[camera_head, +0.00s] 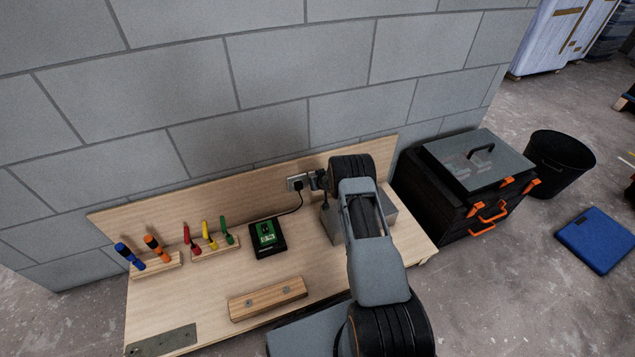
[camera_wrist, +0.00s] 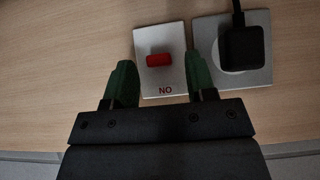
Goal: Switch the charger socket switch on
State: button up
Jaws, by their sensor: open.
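The switch (camera_wrist: 159,60) is a small red rocker on a pale plate (camera_wrist: 151,84), with red letters reading NO below it in the wrist view. My gripper (camera_wrist: 160,64) is open and empty, its two green fingers on either side of the switch plate. Contact with the rocker cannot be told. The right finger overlaps the edge of the socket plate (camera_wrist: 259,80), which holds a black plug (camera_wrist: 240,46). In the head view the socket (camera_head: 292,184) is on the wooden backboard, left of my gripper (camera_head: 318,181). The switch is hidden there.
A green and black charger (camera_head: 267,237) lies on the workbench (camera_head: 200,290), its cable running to the plug. Screwdrivers, coloured-handled tools in racks and a wooden batten (camera_head: 267,299) are to the left. A grey box (camera_head: 388,209) stands close beside my arm.

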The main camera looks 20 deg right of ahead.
jog(key=p+v, duration=0.4)
jog(key=v, duration=0.9)
jog(key=shift+s+r+p, duration=0.25)
jog(key=shift+r+p, duration=0.05)
jog(key=shift+p, duration=0.05)
jog(key=shift+c, duration=0.3)
